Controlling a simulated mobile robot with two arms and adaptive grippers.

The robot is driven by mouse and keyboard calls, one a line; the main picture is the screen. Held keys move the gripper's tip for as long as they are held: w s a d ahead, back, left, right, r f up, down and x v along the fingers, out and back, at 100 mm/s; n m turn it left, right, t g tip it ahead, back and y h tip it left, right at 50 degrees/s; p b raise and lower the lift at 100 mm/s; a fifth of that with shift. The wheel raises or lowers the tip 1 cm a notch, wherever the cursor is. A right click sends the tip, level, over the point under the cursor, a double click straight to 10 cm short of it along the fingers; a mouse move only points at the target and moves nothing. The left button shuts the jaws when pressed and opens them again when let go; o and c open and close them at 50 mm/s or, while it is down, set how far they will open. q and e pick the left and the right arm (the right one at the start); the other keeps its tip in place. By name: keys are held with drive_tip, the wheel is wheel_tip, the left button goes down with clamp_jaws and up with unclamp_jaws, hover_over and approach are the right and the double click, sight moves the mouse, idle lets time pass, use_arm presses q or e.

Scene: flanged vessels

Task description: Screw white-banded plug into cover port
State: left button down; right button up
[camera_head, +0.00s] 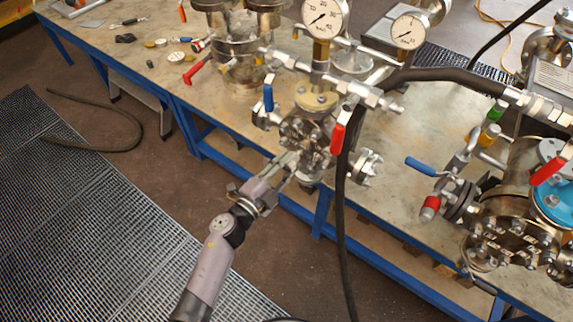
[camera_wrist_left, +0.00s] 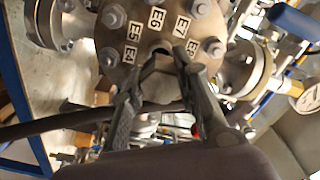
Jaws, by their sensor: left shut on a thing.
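The cover is a round bolted flange (camera_wrist_left: 150,28) with labels E4 to E8, filling the top middle of the left wrist view. In the head view it belongs to the bolted vessel end (camera_head: 305,132) above the table's front edge. My left gripper (camera_head: 290,162) reaches up to it from below left. In the left wrist view its two dark fingers (camera_wrist_left: 160,75) point at the cover's lower middle, shut on a small greyish piece (camera_wrist_left: 156,90), apparently the plug. Its white band cannot be made out. A dark round opening shows just beyond the fingertips. My right gripper is not in view.
A black hose (camera_head: 341,180) hangs just right of the gripper. Red (camera_head: 338,138) and blue (camera_head: 268,98) valve handles and two gauges (camera_head: 322,18) stand above the cover. Another vessel (camera_head: 510,225) stands at right. Small loose parts (camera_head: 178,55) lie on the bench (camera_head: 150,80).

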use_arm(q)
drive_tip(key=shift+w+d, duration=0.1)
drive_tip(key=shift+w, duration=0.05)
drive_tip(key=shift+x, duration=0.8)
